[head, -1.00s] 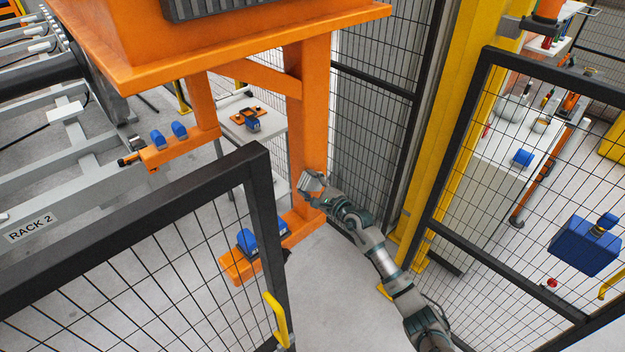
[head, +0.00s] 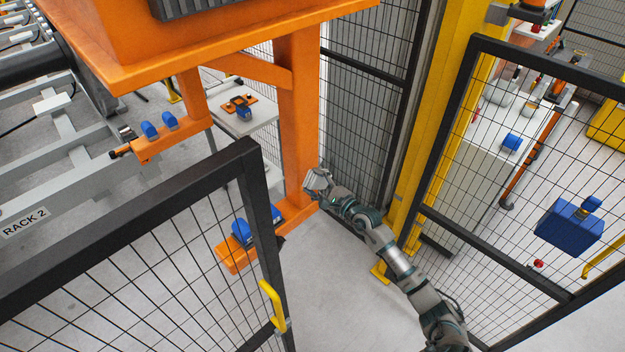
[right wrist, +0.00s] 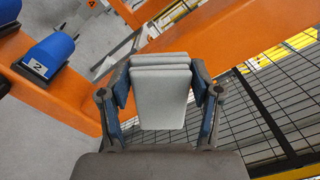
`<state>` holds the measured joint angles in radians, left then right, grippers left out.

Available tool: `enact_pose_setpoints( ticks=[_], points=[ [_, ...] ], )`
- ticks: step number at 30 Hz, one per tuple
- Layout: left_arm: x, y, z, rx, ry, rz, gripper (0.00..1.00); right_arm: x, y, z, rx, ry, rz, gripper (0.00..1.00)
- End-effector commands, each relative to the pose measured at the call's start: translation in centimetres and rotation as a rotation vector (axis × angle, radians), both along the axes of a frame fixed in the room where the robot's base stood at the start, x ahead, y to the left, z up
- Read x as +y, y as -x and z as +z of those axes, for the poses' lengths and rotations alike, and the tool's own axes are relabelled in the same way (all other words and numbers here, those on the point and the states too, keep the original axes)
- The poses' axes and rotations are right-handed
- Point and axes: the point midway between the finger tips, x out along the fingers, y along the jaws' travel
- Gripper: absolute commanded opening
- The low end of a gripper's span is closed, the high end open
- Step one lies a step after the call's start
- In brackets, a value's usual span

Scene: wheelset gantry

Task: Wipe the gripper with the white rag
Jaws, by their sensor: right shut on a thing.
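My right gripper (head: 316,183) is shut on a folded white rag (right wrist: 161,92), which hangs between its two blue-padded fingers. In the head view it is by the lower right side of an orange gantry leg (head: 297,110); contact cannot be told. The orange gantry gripper has a lower foot (head: 232,262) with blue pads (head: 258,222), partly behind the dark fence. In the right wrist view a blue pad marked 2 (right wrist: 48,55) sits on the orange beam at the left, apart from the rag. A second orange foot with blue pads (head: 160,126) is farther left. My left gripper is not in view.
A dark mesh fence panel (head: 150,270) with a yellow handle (head: 273,305) stands in front at left. Another mesh panel (head: 490,210) and a yellow post (head: 430,120) stand at right. Grey floor between them is open. A small table (head: 240,125) stands behind the leg.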

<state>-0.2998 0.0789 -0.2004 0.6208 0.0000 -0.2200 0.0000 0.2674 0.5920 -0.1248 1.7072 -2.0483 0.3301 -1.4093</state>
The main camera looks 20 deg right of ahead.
Motion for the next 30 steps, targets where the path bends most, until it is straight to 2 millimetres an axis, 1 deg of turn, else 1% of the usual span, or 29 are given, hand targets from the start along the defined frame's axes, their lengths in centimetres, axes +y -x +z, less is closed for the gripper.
enact_pose_setpoints(
  ticks=[5, 12, 15, 30],
  points=[
    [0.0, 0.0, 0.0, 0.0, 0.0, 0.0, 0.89, 0.0, 0.1, 0.1, -0.001, 0.0, 0.0, 0.28],
    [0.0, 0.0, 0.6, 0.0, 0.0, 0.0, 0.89, -0.8, 2.1, 0.1, -0.001, 0.001, -0.001, 0.28],
    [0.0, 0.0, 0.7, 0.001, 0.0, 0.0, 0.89, -0.9, 2.7, 0.1, -0.001, 0.0, 0.001, 0.28],
    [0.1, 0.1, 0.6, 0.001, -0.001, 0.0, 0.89, -0.9, 2.8, 0.0, -0.001, 0.0, 0.0, 0.28]
  ],
)
